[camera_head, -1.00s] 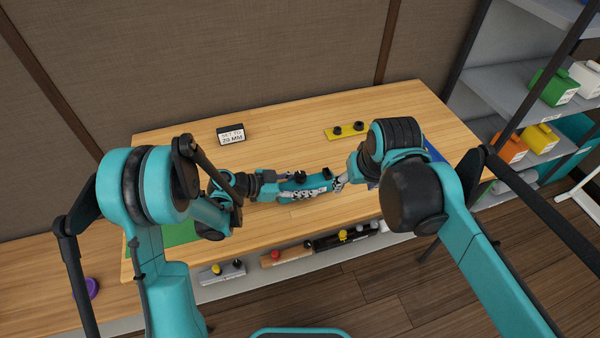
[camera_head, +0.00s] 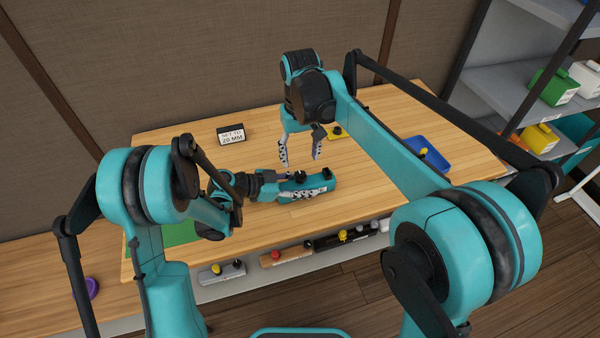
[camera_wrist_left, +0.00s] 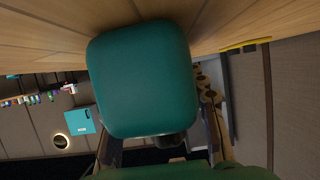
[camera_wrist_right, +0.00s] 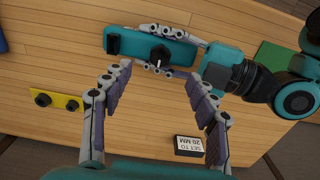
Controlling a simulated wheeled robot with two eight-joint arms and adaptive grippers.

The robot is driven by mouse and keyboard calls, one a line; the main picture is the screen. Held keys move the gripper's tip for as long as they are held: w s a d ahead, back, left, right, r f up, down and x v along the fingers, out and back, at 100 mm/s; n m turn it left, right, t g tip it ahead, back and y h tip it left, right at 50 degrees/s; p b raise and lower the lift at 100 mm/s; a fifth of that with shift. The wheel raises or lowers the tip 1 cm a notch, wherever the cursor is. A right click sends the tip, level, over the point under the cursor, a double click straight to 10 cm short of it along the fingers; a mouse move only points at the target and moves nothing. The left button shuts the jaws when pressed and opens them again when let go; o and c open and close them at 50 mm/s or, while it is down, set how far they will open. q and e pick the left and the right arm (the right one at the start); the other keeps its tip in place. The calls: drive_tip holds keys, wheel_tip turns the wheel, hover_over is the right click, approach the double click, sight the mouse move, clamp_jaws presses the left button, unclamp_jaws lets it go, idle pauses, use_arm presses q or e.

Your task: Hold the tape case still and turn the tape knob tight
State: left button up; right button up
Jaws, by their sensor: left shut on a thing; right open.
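The teal tape case (camera_head: 322,183) lies on the wooden table, with a black tape knob (camera_head: 300,175) on top. My left gripper (camera_head: 304,187) is shut on the case, with one finger along each long side. In the right wrist view the case (camera_wrist_right: 184,50) lies between those fingers, and the knob (camera_wrist_right: 160,55) shows a white mark. The case (camera_wrist_left: 145,80) fills the middle of the left wrist view and hides much behind it. My right gripper (camera_head: 300,162) is open and empty, above and behind the case in the head view, apart from the knob.
A yellow plate (camera_wrist_right: 57,101) with black knobs and a blue tray (camera_head: 428,153) are toward the right. A green mat (camera_head: 170,233) lies at left. Several items sit on a ledge (camera_head: 245,283) below the front edge.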

sight(300, 174)
wheel_tip(300, 174, down, 8)
drive_tip(key=shift+f, duration=0.1)
idle(0.4)
drive_tip(key=c, duration=1.1)
